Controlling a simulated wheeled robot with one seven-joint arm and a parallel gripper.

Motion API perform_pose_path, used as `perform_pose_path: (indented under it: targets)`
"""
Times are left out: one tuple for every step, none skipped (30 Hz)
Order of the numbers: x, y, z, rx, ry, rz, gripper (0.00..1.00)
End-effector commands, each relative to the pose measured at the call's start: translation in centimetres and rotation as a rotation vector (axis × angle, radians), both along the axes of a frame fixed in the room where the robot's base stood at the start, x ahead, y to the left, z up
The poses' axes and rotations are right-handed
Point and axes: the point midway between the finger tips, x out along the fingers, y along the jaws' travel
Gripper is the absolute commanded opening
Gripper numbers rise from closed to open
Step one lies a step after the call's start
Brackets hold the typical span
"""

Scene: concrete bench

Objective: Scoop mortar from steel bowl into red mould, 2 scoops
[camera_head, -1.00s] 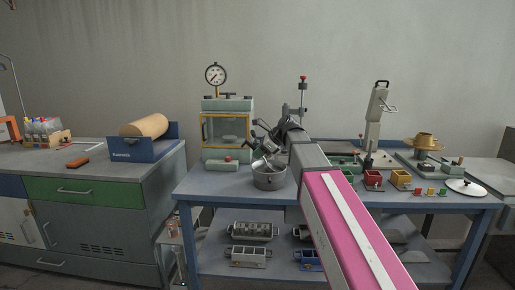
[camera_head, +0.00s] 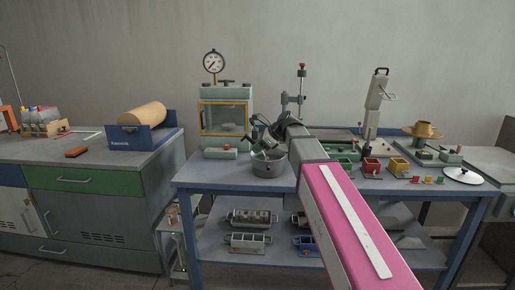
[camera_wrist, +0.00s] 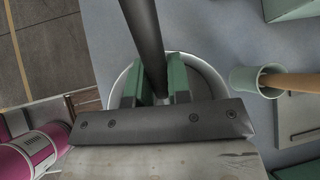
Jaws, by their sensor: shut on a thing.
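The steel bowl (camera_head: 268,169) stands near the front edge of the bench, left of my arm. My gripper (camera_head: 261,143) is over the bowl, pointing down. In the wrist view its green fingers (camera_wrist: 162,82) are shut on a dark rod-like handle (camera_wrist: 143,28), which reads as the scoop's. The bowl's pale rim (camera_wrist: 122,88) shows behind the fingers. The handle's lower end, the scoop's head and the mortar are hidden. The red mould (camera_head: 371,166) stands on the bench to the right of my arm, between a green mould (camera_head: 345,164) and a yellow mould (camera_head: 398,166).
A glass-fronted cabinet (camera_head: 226,118) with a gauge stands behind the bowl. A cup (camera_wrist: 245,80) with a wooden handle in it sits right of the bowl in the wrist view. Small coloured blocks (camera_head: 427,180) and a round lid (camera_head: 463,174) lie at the right.

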Motion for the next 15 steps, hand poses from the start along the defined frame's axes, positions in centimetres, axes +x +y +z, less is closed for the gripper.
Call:
perform_pose_path:
  targets:
    - [0.0, 0.0, 0.0, 0.0, 0.0, 0.0, 0.0]
    - [0.0, 0.0, 0.0, 0.0, 0.0, 0.0, 0.0]
    - [0.0, 0.0, 0.0, 0.0, 0.0, 0.0, 0.0]
    - [0.0, 0.0, 0.0, 0.0, 0.0, 0.0, 0.0]
    - [0.0, 0.0, 0.0, 0.0, 0.0, 0.0, 0.0]
    - [0.0, 0.0, 0.0, 0.0, 0.0, 0.0, 0.0]
    - [0.0, 0.0, 0.1, -0.001, -0.001, 0.001, 0.0]
    - [0.0, 0.1, 0.2, -0.004, -0.001, 0.001, 0.0]
    - [0.0, 0.2, 0.4, -0.013, -0.002, 0.003, 0.0]
    - [0.1, 0.3, 0.6, -0.022, -0.001, 0.005, 0.0]
    - [0.1, 0.4, 0.9, -0.036, -0.002, 0.006, 0.0]
    - [0.1, 0.6, 1.3, -0.055, -0.004, 0.007, 0.0]
    - [0.1, 0.8, 1.7, -0.072, -0.004, 0.007, 0.0]
    - [0.1, 0.9, 2.1, -0.089, -0.005, 0.008, 0.0]
    - [0.1, 1.0, 2.6, -0.111, -0.006, 0.007, 0.0]
